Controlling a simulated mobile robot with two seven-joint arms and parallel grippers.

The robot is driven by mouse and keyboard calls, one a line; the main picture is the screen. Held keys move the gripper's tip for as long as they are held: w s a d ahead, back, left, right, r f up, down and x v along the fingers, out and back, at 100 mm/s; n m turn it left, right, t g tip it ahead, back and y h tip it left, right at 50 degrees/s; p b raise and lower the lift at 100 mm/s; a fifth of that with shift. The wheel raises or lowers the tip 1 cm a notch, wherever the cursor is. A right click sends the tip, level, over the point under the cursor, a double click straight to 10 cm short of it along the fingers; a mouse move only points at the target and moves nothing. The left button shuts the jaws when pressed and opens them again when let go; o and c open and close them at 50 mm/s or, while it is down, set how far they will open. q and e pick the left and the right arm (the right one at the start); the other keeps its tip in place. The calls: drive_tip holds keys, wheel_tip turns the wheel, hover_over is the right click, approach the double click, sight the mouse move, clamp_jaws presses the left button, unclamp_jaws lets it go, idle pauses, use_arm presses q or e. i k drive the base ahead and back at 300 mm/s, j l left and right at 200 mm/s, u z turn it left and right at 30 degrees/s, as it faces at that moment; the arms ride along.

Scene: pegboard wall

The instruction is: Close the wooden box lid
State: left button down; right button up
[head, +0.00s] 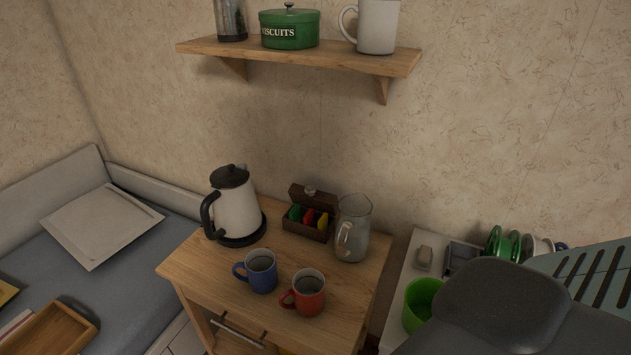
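The dark brown wooden box (307,232) stands on the small wooden cabinet near the wall, between the kettle and the glass jug. Its lid (313,199) is raised and leans back at the rear, with a small pale knob or clasp at its top edge. Green, red and yellow packets show inside the open box. Neither gripper can be seen. A large dark rounded shape and a grey-green slotted part fill the lower right corner, and they look like parts of my own body.
A white kettle (236,205) stands left of the box and a glass jug (353,230) close on its right. A blue mug (260,271) and a red mug (306,292) stand in front on the cabinet top (208,272). A wooden shelf (300,55) hangs above.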

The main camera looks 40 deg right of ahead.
sight(309, 196)
drive_tip(key=k+z, duration=0.1)
drive_tip(key=z, duration=0.4)
drive_tip(key=k+z, duration=0.1)
drive_tip(key=z, duration=0.35)
drive_tip(key=k+z, duration=0.1)
drive_tip(key=z, duration=0.4)
drive_tip(key=k+z, duration=0.1)
drive_tip(key=z, duration=0.35)
